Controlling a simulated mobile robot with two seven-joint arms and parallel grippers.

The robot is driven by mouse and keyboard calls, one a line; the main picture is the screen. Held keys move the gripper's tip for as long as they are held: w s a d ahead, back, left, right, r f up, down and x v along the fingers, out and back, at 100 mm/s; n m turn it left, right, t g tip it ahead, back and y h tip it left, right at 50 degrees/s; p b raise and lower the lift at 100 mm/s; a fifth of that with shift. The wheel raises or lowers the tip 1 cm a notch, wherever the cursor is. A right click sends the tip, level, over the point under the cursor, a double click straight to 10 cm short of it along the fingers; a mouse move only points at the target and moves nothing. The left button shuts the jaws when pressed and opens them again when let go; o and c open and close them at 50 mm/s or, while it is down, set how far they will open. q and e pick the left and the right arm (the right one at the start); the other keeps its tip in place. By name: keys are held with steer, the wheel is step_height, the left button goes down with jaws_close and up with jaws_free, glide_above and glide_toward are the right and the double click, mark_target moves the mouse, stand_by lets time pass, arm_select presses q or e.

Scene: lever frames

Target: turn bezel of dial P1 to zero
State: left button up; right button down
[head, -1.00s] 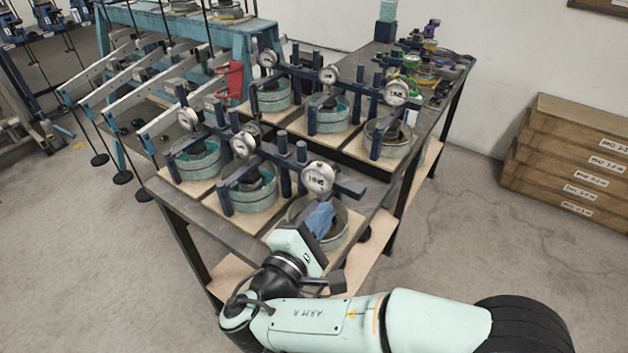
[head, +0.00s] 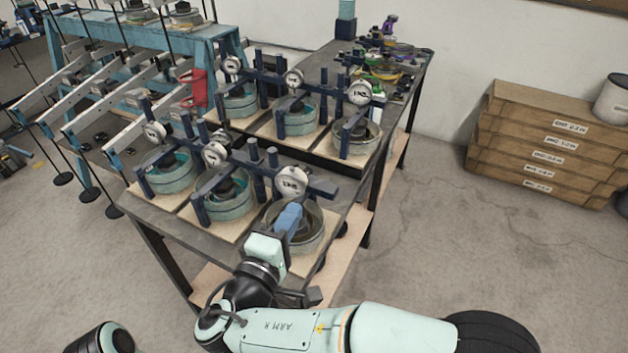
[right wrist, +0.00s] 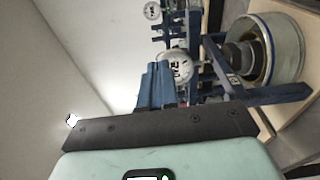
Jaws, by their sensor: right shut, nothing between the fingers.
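Several white-faced dials stand on dark blue posts over round teal cells on the bench. The near right dial (head: 290,182) is closest to my right gripper; it also shows in the right wrist view (right wrist: 175,68), just past the fingertips. I cannot read a label that says which dial is P1. My right gripper (head: 289,216) has its blue fingers shut and empty, pointing up toward that dial from the near side, in front of the near right cell (head: 316,232). In the right wrist view, the fingers (right wrist: 156,84) hide part of the dial's left side. I cannot tell whether they touch it. My left gripper is out of view.
Dark blue crossbars and posts (head: 322,188) stand close beside the near dial. A second row of dials (head: 360,92) stands behind. Lever arms (head: 100,100) fill the left side. Stacked brown boxes (head: 540,150) are by the wall. The floor to the right is clear.

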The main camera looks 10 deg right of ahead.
mark_target(290, 185)
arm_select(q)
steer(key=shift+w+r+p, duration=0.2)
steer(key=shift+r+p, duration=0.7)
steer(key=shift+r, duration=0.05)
arm_select(e)
steer(key=x, duration=0.6)
steer(key=shift+w+d+r, duration=0.15)
steer(key=shift+w, duration=0.05)
